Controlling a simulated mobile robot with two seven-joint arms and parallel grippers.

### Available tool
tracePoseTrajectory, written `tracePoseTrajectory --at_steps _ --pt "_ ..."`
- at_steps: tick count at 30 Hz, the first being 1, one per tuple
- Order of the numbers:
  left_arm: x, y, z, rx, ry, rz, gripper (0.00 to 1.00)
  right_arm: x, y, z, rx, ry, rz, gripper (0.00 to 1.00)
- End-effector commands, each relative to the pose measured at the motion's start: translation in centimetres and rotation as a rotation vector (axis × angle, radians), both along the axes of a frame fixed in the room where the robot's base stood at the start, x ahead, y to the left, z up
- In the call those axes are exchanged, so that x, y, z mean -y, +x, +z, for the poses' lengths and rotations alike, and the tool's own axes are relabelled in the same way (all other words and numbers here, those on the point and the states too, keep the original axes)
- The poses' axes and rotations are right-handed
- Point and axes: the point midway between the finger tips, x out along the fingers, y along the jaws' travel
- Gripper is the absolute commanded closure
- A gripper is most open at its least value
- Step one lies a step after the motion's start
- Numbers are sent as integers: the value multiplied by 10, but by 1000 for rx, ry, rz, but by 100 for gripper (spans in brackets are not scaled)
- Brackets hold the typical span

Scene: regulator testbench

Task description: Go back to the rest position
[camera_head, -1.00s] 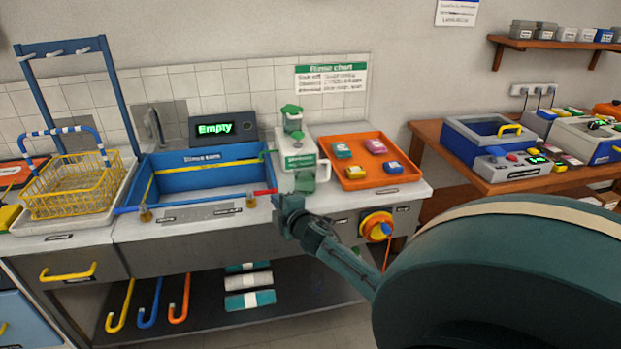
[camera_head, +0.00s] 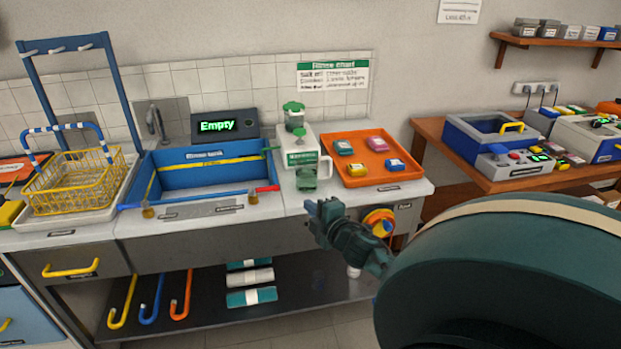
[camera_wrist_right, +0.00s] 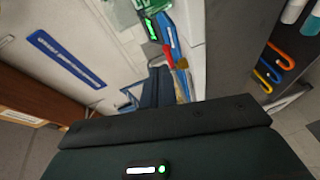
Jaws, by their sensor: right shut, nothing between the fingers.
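My right gripper (camera_head: 322,212) is in front of the counter's front edge in the head view, below the white dispenser and left of the orange-yellow knob (camera_head: 379,222). It is shut and holds nothing. Its arm reaches in from the lower right, with a large dark green link close to the camera. The right wrist view shows a dark part of my own arm (camera_wrist_right: 165,140) across the bottom. My left gripper is not in either view.
The counter carries a yellow wire basket (camera_head: 75,182), a blue rinse tank (camera_head: 205,178), a white dispenser (camera_head: 302,160) and an orange tray (camera_head: 345,141) with small coloured blocks. A wooden bench (camera_head: 455,165) with devices stands at right. Coloured hooks (camera_head: 151,300) hang below the counter.

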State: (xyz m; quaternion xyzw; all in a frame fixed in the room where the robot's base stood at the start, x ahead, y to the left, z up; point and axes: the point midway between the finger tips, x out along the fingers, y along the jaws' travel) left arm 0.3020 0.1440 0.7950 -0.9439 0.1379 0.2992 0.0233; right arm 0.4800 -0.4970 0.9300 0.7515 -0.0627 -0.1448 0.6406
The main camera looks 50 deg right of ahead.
Motion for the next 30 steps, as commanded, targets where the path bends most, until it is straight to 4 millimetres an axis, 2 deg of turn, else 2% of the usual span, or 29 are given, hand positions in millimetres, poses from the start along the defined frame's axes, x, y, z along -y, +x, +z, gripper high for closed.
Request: tracePoseTrajectory --at_steps 10,14,17,22,24,27,30 --pt "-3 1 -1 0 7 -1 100 -2 0 -2 -3 7 2 100" --pt "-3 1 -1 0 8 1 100 -28 -10 -25 -27 100 18 100" --pt "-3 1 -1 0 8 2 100 -72 -28 -59 -72 266 35 100" --pt "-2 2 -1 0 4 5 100 -178 -80 -115 -182 663 41 100" --pt "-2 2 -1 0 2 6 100 -221 -104 -129 -230 830 27 100" --pt "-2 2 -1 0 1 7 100 -276 -135 -138 -292 1045 1 100" --pt "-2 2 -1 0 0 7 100 -316 -158 -139 -341 1212 -29 100"
